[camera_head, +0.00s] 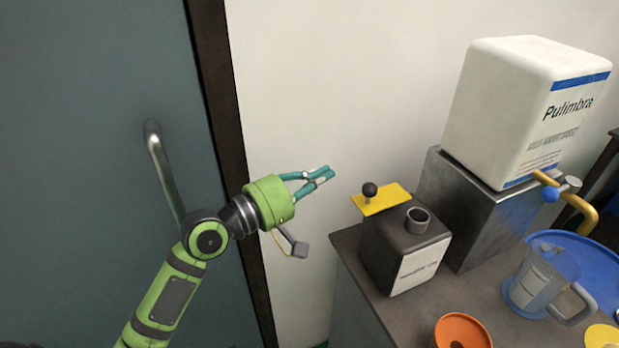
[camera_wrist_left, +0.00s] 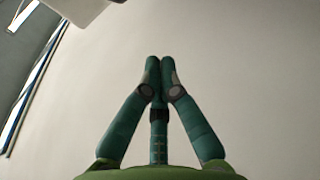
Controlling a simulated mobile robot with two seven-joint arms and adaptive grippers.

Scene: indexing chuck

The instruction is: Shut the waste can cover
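The waste can (camera_head: 390,255) is a dark box with a pale label and a short round neck (camera_head: 417,220) on top; the neck's mouth is uncovered. A yellow plate (camera_head: 392,199) with a black ball knob (camera_head: 369,189), apparently the cover, sticks out at the back left of the can's top, off the neck. How it is joined is hidden. My left gripper (camera_head: 325,174) is in the air left of the knob and apart from it. In the left wrist view its teal fingertips (camera_wrist_left: 160,68) meet with nothing between them. My right gripper is not in view.
The can stands on a grey counter (camera_head: 398,318). A metal block (camera_head: 482,212) bearing a white canister (camera_head: 510,105) with a tap is behind it at right. A clear jug (camera_head: 538,285), blue tray (camera_head: 583,258) and orange bowl (camera_head: 462,331) are nearby. A door handle (camera_head: 160,165) is at left.

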